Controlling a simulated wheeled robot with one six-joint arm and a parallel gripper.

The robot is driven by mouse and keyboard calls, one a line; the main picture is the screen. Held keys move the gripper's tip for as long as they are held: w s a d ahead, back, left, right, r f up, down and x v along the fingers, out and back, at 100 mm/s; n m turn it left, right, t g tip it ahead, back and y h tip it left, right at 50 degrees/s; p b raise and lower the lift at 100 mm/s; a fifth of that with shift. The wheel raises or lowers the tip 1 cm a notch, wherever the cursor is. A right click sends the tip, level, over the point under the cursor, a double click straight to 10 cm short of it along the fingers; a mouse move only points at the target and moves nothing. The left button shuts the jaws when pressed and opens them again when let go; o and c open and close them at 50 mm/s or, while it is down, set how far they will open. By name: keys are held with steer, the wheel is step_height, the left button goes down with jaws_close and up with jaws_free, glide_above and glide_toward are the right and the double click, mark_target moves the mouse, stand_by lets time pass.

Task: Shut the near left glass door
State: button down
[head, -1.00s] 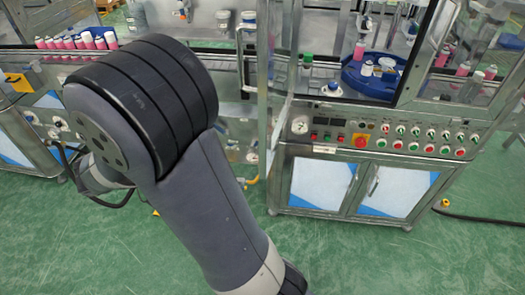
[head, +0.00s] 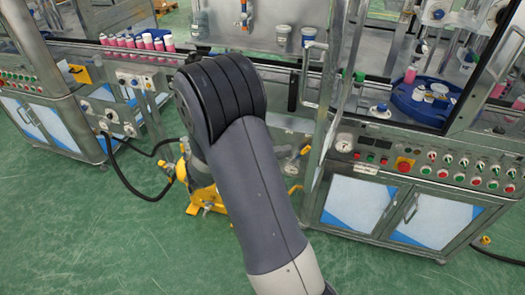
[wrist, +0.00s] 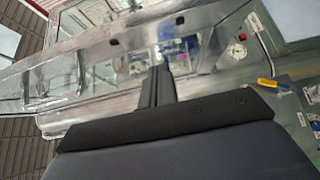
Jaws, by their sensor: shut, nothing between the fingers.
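The near left glass door (head: 338,95) shows in the head view as a metal-framed panel, seen nearly edge-on, standing out from the front of the machine. A pale upright handle (head: 308,75) is on its left side. In the wrist view, my gripper (wrist: 157,78) is shut and empty, its dark fingers together. A bright metal frame (wrist: 120,42) with glass lies beyond the fingers; I cannot tell whether they touch it. In the head view my arm covers much of the middle, and the gripper cannot be made out clearly.
Another glass door (head: 497,68) stands open at the right. A control panel (head: 430,170) with buttons sits above the white-and-blue cabinet doors. A blue round tray (head: 420,108) holds small containers inside. Yellow equipment (head: 200,190) stands on the floor behind my arm. Green floor is clear at front left.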

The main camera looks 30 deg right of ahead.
steer(key=shift+s+d+p, duration=0.4)
steer(key=shift+s+d, duration=0.3)
steer(key=shift+s, duration=0.2)
steer(key=shift+s+d+p, duration=0.35)
steer(key=shift+s+d, duration=0.35)
steer(key=shift+s, duration=0.2)
